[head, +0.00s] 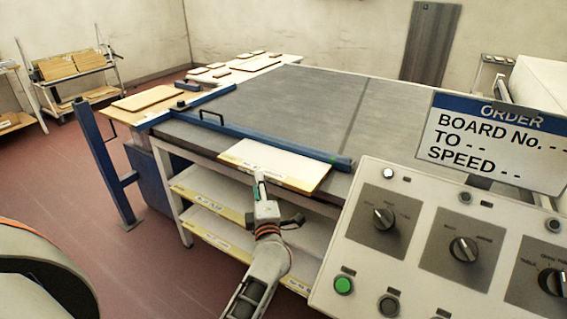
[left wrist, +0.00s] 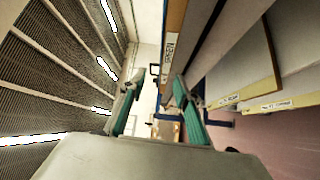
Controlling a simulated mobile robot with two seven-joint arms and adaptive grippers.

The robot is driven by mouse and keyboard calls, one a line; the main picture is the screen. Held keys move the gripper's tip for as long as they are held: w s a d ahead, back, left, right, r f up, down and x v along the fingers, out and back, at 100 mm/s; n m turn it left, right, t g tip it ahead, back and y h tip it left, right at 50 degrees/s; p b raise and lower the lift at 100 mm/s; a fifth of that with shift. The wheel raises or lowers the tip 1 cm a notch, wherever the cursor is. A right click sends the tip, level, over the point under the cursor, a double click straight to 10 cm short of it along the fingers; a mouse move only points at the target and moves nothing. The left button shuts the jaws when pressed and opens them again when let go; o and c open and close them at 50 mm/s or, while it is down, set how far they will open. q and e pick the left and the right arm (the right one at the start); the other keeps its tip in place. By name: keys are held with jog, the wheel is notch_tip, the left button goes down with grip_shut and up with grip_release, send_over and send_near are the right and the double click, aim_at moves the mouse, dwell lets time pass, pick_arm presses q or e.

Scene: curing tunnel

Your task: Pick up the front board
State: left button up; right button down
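The front board (head: 290,166) is a flat pale board with a yellowish, labelled front edge. It lies at the front of the grey table, before a blue bar, and juts over the edge. My left gripper (head: 259,180) is at the board's front edge in the head view. In the left wrist view my left gripper (left wrist: 157,100) has its two teal-padded fingers apart. The board's labelled edge (left wrist: 171,45) appears there beside the right-hand finger. I cannot tell whether they touch. My right gripper is in neither view.
The blue bar (head: 250,134) with a black handle crosses the grey table (head: 310,100). Labelled boards lie on shelves (head: 215,208) below. A control panel (head: 420,235) and order sign (head: 495,140) stand at right. A blue post (head: 103,165) stands left; open floor lies beyond.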

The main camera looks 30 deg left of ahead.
aim_at(254, 168)
pick_arm(q)
jog(key=shift+n+g, duration=0.6)
jog(key=shift+n, duration=0.2)
jog(key=x, duration=0.9)
jog(key=shift+a+f+b, duration=0.15)
jog(key=shift+f+b, duration=0.15)
jog(key=shift+r, duration=0.1)
grip_shut()
